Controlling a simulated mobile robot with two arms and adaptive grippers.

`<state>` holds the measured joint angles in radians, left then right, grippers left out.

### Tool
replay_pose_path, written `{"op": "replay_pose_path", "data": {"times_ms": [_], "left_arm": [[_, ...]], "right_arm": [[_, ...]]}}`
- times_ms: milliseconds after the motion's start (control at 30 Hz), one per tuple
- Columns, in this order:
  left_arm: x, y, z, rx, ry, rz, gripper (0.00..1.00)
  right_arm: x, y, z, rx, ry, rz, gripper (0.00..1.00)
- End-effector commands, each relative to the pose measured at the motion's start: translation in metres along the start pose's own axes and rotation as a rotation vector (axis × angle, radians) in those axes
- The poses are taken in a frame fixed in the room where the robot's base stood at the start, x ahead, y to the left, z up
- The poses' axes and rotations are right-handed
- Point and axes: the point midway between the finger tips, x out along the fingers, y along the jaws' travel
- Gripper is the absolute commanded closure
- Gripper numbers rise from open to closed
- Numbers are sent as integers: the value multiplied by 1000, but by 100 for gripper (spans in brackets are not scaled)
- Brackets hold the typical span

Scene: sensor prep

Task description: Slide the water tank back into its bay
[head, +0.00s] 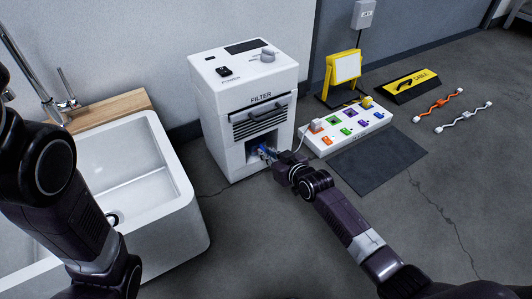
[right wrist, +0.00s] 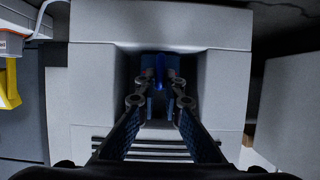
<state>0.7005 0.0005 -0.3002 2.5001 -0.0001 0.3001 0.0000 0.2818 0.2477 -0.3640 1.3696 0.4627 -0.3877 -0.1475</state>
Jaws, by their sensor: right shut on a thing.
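The white filter machine (head: 247,100) stands on the floor against the wall, with a dark open bay (head: 252,155) low in its front. My right gripper (head: 272,157) is at the mouth of this bay. In the right wrist view my right gripper (right wrist: 160,88) reaches into the bay, its fingers on both sides of a narrow blue piece (right wrist: 160,66). The piece looks like part of the water tank and is held between the fingertips. Most of the tank is hidden in shadow inside the bay. My left arm shows at the left of the head view, but its gripper does not.
A white sink (head: 135,165) with a wooden counter is left of the machine. To its right are a power strip (head: 345,128) with coloured sockets, a plugged-in cord, a dark mat (head: 378,158), a yellow work light (head: 343,72) and a cable ramp (head: 405,86).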

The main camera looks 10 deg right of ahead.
Motion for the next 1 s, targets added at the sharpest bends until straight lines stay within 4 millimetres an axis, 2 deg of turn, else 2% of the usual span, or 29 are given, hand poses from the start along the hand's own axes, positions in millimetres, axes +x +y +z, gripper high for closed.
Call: {"op": "replay_pose_path", "data": {"times_ms": [367,400,567,833,1000], "left_arm": [[-4,1,-1,0,0,0,100],[-3,1,-1,0,0,0,100],[-3,1,-1,0,0,0,100],[-2,0,-1,0,0,0,100],[8,-2,3,0,0,0,100]], "right_arm": [[2,0,5,0,1,0,100],[2,0,5,0,1,0,89],[2,0,4,0,1,0,72],[2,0,5,0,-1,0,72],[-9,0,7,0,-2,0,72]]}}
